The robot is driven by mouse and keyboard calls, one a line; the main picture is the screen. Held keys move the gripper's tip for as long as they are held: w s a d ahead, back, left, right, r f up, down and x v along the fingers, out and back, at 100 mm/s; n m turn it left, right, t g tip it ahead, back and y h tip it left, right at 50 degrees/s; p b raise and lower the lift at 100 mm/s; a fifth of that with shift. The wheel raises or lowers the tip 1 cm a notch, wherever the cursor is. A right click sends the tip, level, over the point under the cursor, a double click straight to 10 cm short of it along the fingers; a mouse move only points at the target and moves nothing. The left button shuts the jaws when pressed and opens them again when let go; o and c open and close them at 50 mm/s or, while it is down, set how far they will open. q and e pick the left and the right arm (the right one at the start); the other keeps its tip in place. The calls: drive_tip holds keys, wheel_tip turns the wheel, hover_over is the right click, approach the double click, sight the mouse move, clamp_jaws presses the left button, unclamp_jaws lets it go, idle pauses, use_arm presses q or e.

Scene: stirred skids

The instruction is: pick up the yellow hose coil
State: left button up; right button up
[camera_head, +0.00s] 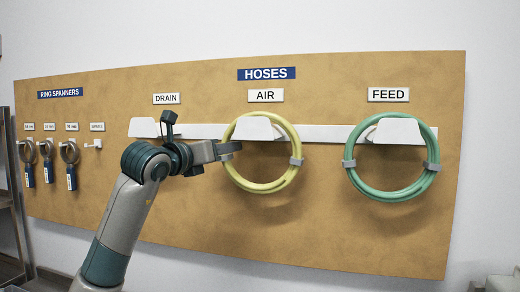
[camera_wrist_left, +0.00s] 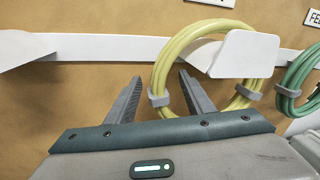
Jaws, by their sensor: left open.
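The yellow hose coil (camera_head: 287,180) hangs from a white holder (camera_head: 254,129) under the AIR label. It also shows in the left wrist view (camera_wrist_left: 165,62), with a grey clip on each side. My left gripper (camera_head: 232,148) is at the coil's left side and is open. In the left wrist view its two fingers (camera_wrist_left: 161,77) stand either side of the coil's left stretch, with the right finger seen inside the ring. I cannot tell whether a finger touches the hose. In the head view the gripper hides the coil's left clip. My right gripper is not in view.
A green hose coil (camera_head: 389,194) hangs under the FEED label to the right. The DRAIN holder (camera_head: 145,127) is empty. Several ring spanners (camera_head: 47,162) hang at the far left. The brown board (camera_head: 330,240) below the coils is bare.

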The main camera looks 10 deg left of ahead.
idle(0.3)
use_arm(q)
clamp_jaws()
drive_tip(key=shift+s+r, duration=0.1)
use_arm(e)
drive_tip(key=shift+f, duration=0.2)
